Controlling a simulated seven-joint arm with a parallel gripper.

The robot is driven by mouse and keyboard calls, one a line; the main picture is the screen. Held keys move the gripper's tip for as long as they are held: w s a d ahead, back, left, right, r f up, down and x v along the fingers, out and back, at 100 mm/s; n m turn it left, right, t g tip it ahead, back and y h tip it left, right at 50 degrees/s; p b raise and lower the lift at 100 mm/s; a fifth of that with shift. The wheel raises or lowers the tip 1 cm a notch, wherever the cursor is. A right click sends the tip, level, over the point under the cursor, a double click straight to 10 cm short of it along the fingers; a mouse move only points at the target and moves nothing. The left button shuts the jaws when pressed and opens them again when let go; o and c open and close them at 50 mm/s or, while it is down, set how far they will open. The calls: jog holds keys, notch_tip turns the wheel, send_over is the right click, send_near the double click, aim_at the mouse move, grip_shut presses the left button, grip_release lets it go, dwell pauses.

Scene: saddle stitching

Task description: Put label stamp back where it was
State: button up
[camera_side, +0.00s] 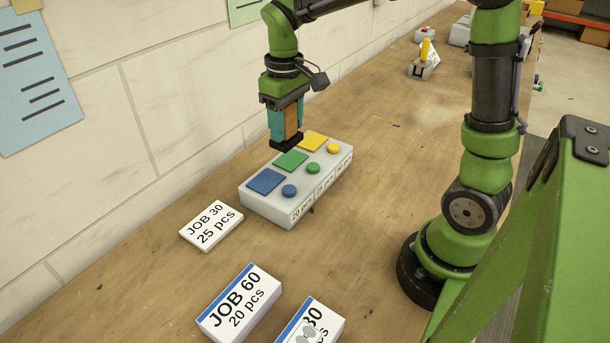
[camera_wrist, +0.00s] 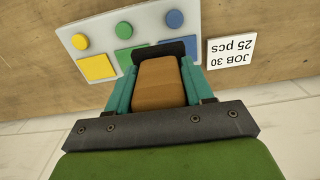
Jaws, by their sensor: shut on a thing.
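My gripper (camera_side: 288,128) is shut on the label stamp, its teal fingers on either side of the brown handle (camera_side: 292,121). The stamp's black base (camera_side: 286,144) points down. In the wrist view the brown handle (camera_wrist: 159,83) fills the space between the fingers, and the black base overlaps the grey pad station near the green and blue pads. The grey station (camera_side: 262,207) carries a blue pad (camera_side: 266,181), a green pad (camera_side: 291,160) and a yellow pad (camera_side: 313,141), each beside a round button. The stamp appears above the station's wall side; whether it touches is unclear.
A JOB 30, 25 pcs card (camera_side: 211,226) lies left of the station. A JOB 60 block (camera_side: 239,303) and another marked block (camera_side: 312,325) sit at the front. The wall runs close behind. A yellow-handled tool (camera_side: 424,61) stands further back; bench between is clear.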

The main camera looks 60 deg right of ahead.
jog(key=s+d+f+m, duration=0.1)
jog(key=s+d+f, duration=0.3)
jog(key=s+d, duration=0.55)
jog(key=s+d+f+m, duration=0.1)
jog(key=s+d+f, duration=0.45)
jog(key=d, duration=0.75)
jog(key=shift+s+f+n, duration=0.3)
jog(key=shift+f+n, duration=0.05)
jog(key=shift+f, duration=0.8)
jog(key=shift+s+f+n, duration=0.35)
jog(key=shift+f+n, duration=0.05)
jog(key=shift+f, duration=0.7)
jog(key=shift+s+f+n, duration=0.3)
jog(key=shift+f+n, duration=0.05)
jog(key=shift+f, duration=0.8)
jog(key=shift+f, duration=0.1)
jog(key=o, duration=0.9)
jog(key=shift+o, duration=0.2)
